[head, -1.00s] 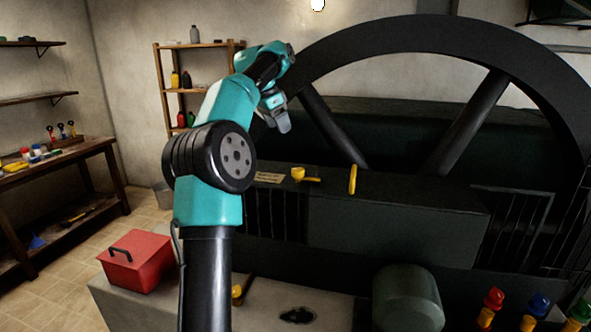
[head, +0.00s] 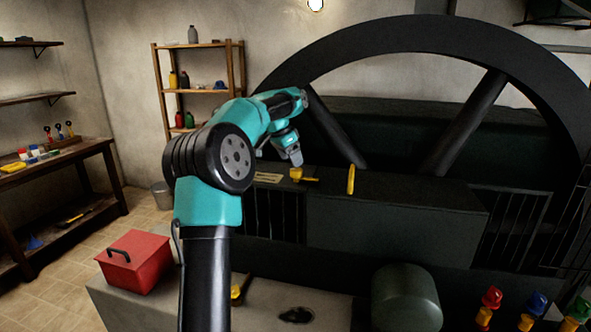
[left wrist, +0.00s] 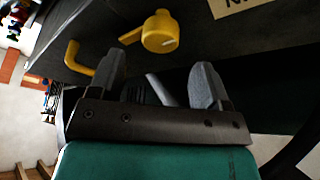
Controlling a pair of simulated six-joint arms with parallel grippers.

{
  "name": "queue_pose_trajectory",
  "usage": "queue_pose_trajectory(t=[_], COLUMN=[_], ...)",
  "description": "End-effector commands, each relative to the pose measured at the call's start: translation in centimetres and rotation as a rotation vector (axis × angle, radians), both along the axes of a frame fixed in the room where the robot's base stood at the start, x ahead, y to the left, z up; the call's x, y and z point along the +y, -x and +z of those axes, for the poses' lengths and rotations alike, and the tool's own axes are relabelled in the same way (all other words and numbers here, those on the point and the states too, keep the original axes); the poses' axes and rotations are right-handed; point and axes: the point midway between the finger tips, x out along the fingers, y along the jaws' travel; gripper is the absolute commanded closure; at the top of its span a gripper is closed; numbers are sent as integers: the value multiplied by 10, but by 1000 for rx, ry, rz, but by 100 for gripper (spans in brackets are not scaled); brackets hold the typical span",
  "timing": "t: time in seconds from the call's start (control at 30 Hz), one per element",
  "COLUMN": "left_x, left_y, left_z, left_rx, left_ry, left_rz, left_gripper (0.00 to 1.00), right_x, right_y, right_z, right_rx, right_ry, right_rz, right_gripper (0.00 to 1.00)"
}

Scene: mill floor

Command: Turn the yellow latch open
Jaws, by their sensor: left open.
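The yellow latch (head: 297,174) sits on top of the dark machine housing, with its lever pointing right in the head view. In the left wrist view the yellow latch (left wrist: 160,32) shows as a round hub with a short arm, beyond the fingertips. My left gripper (head: 294,158) is just above the latch, pointing down. In the left wrist view the left gripper (left wrist: 160,78) has its fingers apart with nothing between them, and the latch is apart from them. My right gripper is not in view.
A yellow bar handle (head: 351,180) stands on the housing (head: 400,210) right of the latch. A label plate (head: 267,178) lies left of it. The big flywheel (head: 400,40) rises behind. A red toolbox (head: 137,262) is at the lower left.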

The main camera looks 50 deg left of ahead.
Motion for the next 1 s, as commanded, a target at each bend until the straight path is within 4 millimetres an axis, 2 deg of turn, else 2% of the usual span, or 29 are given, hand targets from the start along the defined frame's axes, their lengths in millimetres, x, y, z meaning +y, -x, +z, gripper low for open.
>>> queue_pose_trajectory(t=[0.1,0.3,0.7,1.0], left_x=[-2,-3,-4,-4], left_y=[-7,-17,-19,-19], left_z=[-19,-41,-47,-46], left_rx=[1,1,-1,-1], left_ry=[1,0,-1,-1], left_rz=[0,0,0,0], left_gripper=[29,29,29,58], right_x=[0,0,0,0], right_y=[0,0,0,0], right_z=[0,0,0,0], right_rx=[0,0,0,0], right_ry=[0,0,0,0], right_rz=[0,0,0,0], right_gripper=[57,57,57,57])
